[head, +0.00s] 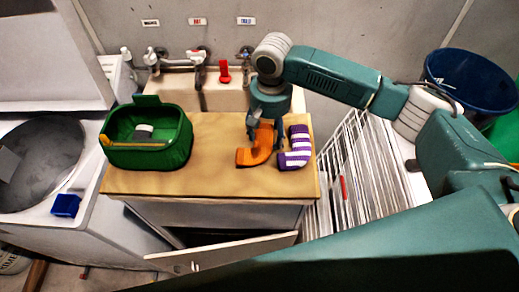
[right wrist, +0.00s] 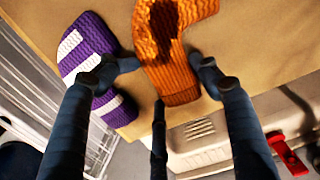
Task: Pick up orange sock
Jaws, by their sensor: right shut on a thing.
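The orange sock (head: 256,150) is on the wooden tabletop (head: 215,182) in the head view, right of the middle of the table. My right gripper (head: 264,135) comes down on its upper end from above. In the right wrist view the orange sock (right wrist: 165,60) lies between the fingertips of my right gripper (right wrist: 165,70), which is shut on it. My left gripper does not show in either view.
A purple and white striped sock (head: 296,148) lies close to the right of the orange one. A green basket (head: 150,155) stands at the table's left. A sink with taps (head: 222,92) is behind. A white drying rack (head: 350,170) stands right of the table.

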